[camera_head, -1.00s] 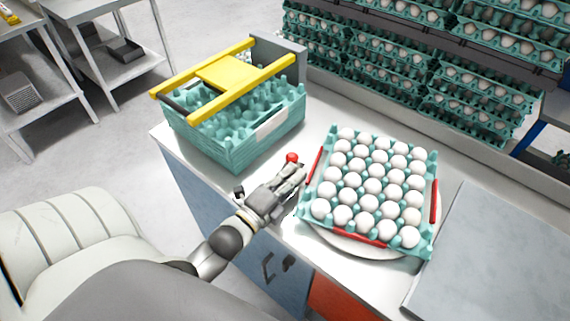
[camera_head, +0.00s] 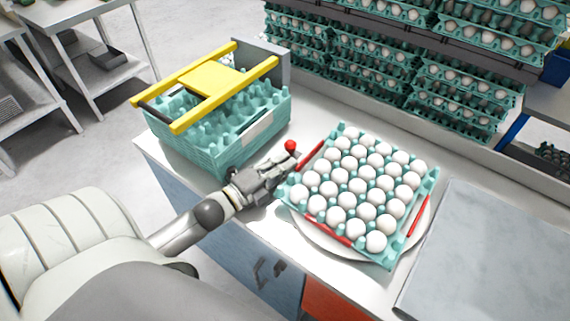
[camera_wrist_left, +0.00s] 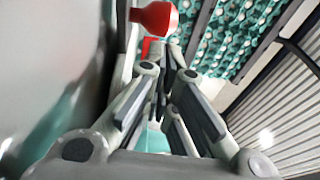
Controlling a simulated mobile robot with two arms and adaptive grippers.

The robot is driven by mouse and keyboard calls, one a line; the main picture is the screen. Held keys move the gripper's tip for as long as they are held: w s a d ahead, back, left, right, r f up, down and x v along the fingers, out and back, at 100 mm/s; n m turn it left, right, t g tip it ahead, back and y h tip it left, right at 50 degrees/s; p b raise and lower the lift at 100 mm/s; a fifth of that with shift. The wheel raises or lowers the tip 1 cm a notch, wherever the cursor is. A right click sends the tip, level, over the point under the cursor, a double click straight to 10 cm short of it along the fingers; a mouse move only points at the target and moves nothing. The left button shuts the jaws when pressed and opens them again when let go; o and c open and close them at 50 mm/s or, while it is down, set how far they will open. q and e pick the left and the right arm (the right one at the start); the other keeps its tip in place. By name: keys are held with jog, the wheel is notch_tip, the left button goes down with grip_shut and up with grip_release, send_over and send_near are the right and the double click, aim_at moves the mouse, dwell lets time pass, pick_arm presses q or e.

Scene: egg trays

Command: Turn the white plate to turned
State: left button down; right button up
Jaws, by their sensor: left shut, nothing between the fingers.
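The white plate (camera_head: 309,238) lies on the white counter. Its rim shows in the head view below the left and right sides of a teal egg tray (camera_head: 289,194) full of white eggs. The tray covers most of the plate and sits askew to the counter edge. Red bars (camera_head: 311,155) show along the tray's sides. My left gripper (camera_head: 290,162) is shut and empty at the tray's left corner, close to a red knob (camera_head: 291,146). The knob also shows in the left wrist view (camera_wrist_left: 155,18), beyond the fingers. Whether the fingers touch the tray or knob is unclear. My right gripper is out of view.
A stack of empty teal trays (camera_head: 222,160) with a yellow frame (camera_head: 206,84) stands left of the plate. A grey panel (camera_head: 490,255) lies to the right. Racks of egg trays (camera_head: 459,97) stand behind. A strip of counter behind the plate is clear.

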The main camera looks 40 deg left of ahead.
pick_arm(q)
jog(key=shift+w+a, duration=0.2)
jog(key=shift+w, duration=0.55)
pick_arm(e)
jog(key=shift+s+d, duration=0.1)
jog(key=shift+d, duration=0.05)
pick_arm(q)
jog(key=v, duration=1.2)
jog(key=shift+s, duration=0.1)
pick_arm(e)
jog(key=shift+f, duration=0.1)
